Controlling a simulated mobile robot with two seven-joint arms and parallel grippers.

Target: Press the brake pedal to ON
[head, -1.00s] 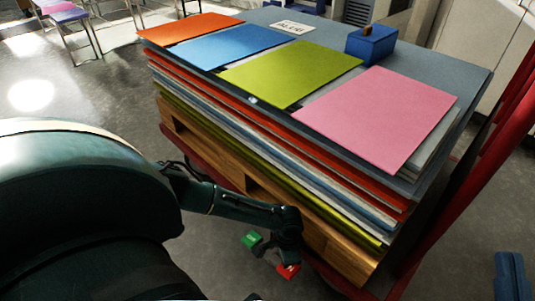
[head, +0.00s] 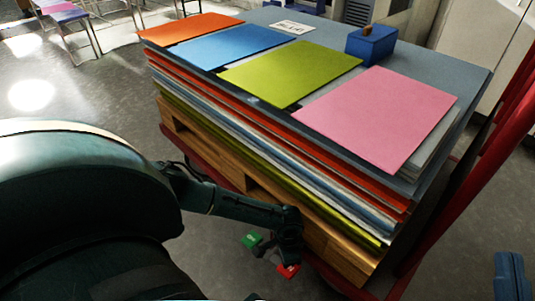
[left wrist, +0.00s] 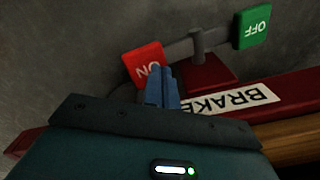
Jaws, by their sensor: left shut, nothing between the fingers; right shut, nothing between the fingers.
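The brake pedal is a bar with a red ON pad (left wrist: 143,62) at one end and a green OFF pad (left wrist: 252,27) at the other. In the head view the green pad (head: 251,240) and red pad (head: 288,271) show low beside the pallet. My left gripper (left wrist: 159,70) is shut and empty, its blue fingertips over the lower edge of the red pad. Whether they touch it cannot be told. In the head view my left arm hides its fingers. My right gripper (head: 512,268) is shut and empty at the lower right, far from the pedal.
A BRAKE label (left wrist: 235,98) lies on the red cart edge beside the pedal. A wooden pallet (head: 255,192) carries a tall stack of coloured sheets, with a pink sheet (head: 378,118) on top. A red post (head: 465,190) stands at right.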

